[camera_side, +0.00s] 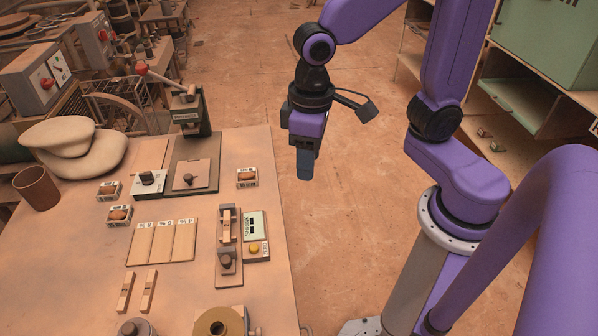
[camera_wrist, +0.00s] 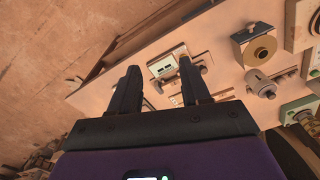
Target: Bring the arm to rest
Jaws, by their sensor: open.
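My gripper (camera_side: 304,172) hangs at the end of my purple arm, pointing down, to the right of the table's right edge in the side view. It is in the air, apart from the table and everything on it. In the wrist view my gripper (camera_wrist: 158,88) shows two dark fingers spread apart with nothing between them. Past the fingertips, the wrist view shows the table's edge and a pale-green-faced device (camera_wrist: 167,65).
The wooden table (camera_side: 262,290) holds a press (camera_side: 190,112), a board with three pale strips (camera_side: 162,242), a wooden fixture (camera_side: 229,245), small boxed items, stones and a brown cup (camera_side: 37,187). Shelving (camera_side: 530,90) stands at the right. Floor beside the table is clear.

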